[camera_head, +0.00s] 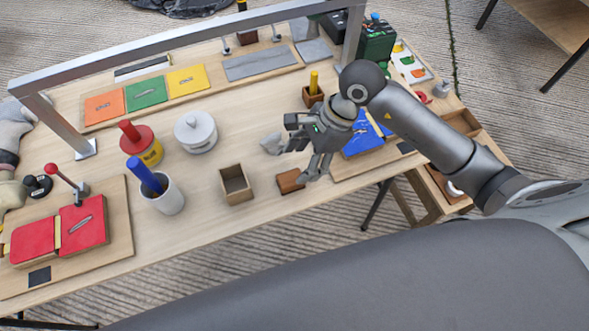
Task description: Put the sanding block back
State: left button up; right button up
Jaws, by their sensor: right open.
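A small reddish-brown block (290,181), which looks like the sanding block, lies on the table near its front edge. My right gripper (299,150) is open just above and behind it, with a lower finger close to the block's right end. I cannot tell whether that finger touches it. A small open wooden box (236,185) stands to the left of the block and looks empty. My left gripper is not in view.
A white cup (164,198) with a blue-handled tool, a white lidded pot (195,131) and a red-lidded yellow can (143,149) stand left. A metal bar (190,40) spans the table. Bare table (225,222) lies in front.

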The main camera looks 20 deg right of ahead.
jog(key=v, duration=0.5)
jog(key=shift+r, duration=0.1)
dwell(0.3)
